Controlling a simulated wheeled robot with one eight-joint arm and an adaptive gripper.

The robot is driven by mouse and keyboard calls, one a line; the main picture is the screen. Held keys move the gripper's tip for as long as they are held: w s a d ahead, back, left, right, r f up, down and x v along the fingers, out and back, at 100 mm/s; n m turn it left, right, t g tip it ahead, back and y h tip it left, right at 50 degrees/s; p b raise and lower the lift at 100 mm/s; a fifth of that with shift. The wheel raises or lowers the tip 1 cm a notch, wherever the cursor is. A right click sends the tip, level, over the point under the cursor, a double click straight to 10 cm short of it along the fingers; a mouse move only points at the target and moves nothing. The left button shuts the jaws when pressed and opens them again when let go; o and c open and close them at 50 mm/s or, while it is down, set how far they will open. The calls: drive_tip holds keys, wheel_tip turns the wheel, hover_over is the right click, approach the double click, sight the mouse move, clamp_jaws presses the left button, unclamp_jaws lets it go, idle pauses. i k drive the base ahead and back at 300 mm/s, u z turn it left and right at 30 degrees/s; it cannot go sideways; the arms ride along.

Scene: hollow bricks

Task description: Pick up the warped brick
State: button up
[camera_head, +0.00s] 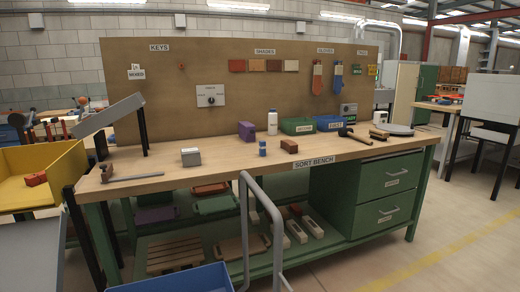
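A small reddish-brown brick (289,146) lies on the wooden top of the sort bench (225,165), near its front edge. An orange-red brick (35,179) lies in the yellow bin (62,165) at the far left. A purple block (246,130) and a grey block with a pale top (191,157) also stand on the bench. I cannot tell at this size which of these, if any, is warped. My gripper is not in view.
A green bin (297,126), a blue bin (330,123), a white bottle (272,122), a small blue container (262,147) and a mallet (358,138) stand on the bench. A grey tube rail (246,215) rises in front. Open floor (440,240) lies right.

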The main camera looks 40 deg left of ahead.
sight(291, 147)
drive_tip(key=u, duration=0.55)
drive_tip(key=i, duration=0.85)
drive_tip(key=u, duration=0.9)
drive_tip(key=i, duration=0.5)
drive_tip(key=u, duration=0.2)
